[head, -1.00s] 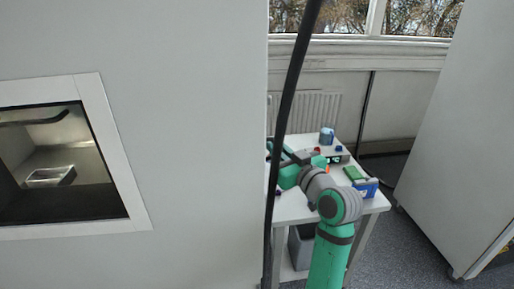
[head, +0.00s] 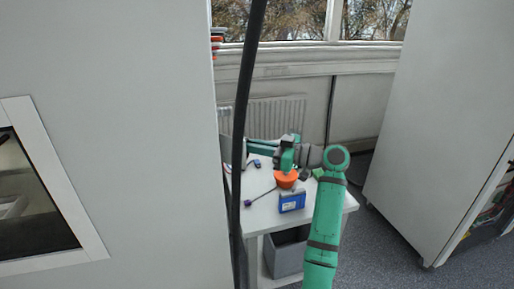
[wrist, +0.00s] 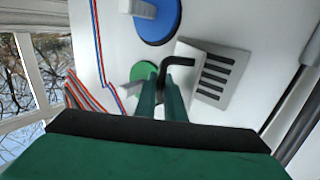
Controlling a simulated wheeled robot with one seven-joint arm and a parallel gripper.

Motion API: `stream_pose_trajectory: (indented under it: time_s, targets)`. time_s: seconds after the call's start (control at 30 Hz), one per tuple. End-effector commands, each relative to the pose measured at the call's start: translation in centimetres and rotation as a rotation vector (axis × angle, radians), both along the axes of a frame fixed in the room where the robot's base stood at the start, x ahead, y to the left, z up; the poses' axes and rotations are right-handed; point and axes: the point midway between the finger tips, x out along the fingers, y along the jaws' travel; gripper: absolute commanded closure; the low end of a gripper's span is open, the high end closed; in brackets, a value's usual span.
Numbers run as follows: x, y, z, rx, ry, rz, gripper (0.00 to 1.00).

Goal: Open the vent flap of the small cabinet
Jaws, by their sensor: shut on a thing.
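In the wrist view the vent flap (wrist: 218,78) is a light grey plate with several dark slots, on a white panel (wrist: 260,22). A black bent bar (wrist: 181,62) lies beside the flap's left edge, and its lower end runs down between my fingers. My gripper (wrist: 170,92) is shut on this bar. I cannot tell whether the bar is joined to the flap, or whether the flap stands ajar. In the head view my arm reaches over the white table, with the hand (head: 288,158) at its far side. The flap is not seen there.
A blue disc (wrist: 156,22) and a green disc (wrist: 143,72) with pale levers sit near the flap. Red and blue cables (wrist: 98,45) run left of them. A grey bin (head: 286,256) stands below.

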Motion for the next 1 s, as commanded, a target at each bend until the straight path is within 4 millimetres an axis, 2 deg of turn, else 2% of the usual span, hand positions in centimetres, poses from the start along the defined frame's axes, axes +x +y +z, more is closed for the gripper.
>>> stream_pose_trajectory:
  time_s: [0.4,0.93,1.0]
  targets:
    - [1.8,0.2,-0.1,0.002,0.002,-0.001,1.00]
    - [1.9,0.0,-0.2,0.000,0.004,-0.003,1.00]
    - [1.9,0.0,-0.2,0.000,0.004,-0.004,0.79]
